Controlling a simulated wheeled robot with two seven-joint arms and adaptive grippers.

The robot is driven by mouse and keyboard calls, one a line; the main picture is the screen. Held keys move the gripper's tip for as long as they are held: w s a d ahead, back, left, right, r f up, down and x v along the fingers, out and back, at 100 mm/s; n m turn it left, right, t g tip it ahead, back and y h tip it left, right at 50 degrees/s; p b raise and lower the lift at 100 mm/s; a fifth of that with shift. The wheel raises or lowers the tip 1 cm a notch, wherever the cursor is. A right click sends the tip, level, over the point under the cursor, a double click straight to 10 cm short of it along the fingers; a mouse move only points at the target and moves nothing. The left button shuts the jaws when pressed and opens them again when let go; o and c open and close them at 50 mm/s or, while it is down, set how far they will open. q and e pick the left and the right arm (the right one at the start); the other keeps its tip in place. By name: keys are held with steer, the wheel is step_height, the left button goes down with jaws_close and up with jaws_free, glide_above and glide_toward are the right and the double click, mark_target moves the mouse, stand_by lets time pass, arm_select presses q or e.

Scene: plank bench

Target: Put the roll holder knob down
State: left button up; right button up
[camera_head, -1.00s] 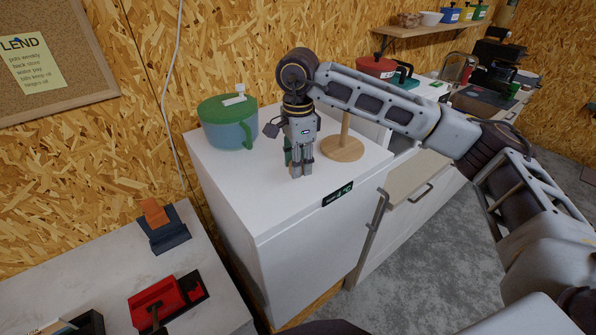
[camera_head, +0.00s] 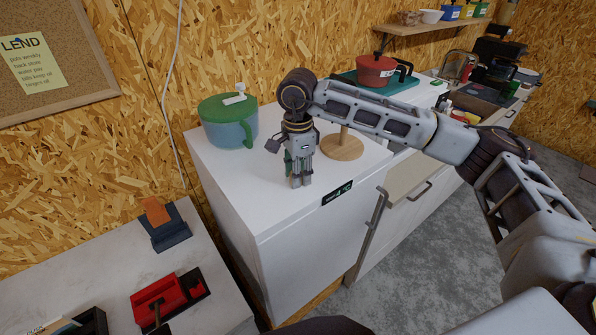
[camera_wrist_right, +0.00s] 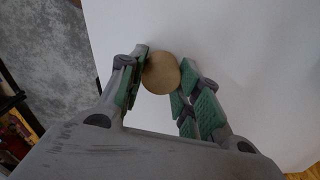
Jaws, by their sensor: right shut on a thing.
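The roll holder knob, a round tan wooden piece (camera_wrist_right: 161,73), sits between the finger pads of my right gripper (camera_wrist_right: 163,80) in the right wrist view. That gripper is shut on it. In the head view my right gripper (camera_head: 301,181) points straight down over the white cabinet top (camera_head: 240,195), close to its surface. The knob is hidden by the fingers there, and I cannot tell whether it touches the top. The wooden roll holder (camera_head: 342,147), a round base with a post, stands just right of the gripper, partly behind my arm. My left gripper is not in view.
A green-lidded blue pot (camera_head: 229,122) stands at the back left of the cabinet top. The front left of the top is clear. A red pot (camera_head: 376,71) is on the counter behind my arm. A lower table (camera_head: 75,280) holds red and dark items.

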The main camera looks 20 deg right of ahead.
steer(key=shift+f, duration=0.15)
steer(key=o, duration=1)
steer(key=shift+r, duration=0.25)
steer(key=shift+w+r, duration=0.1)
steer(key=shift+r, duration=0.3)
step_height(320, 180, up, 11)
steer(key=b, duration=0.2)
steer(key=shift+b, duration=0.4)
steer(key=shift+s, duration=0.2)
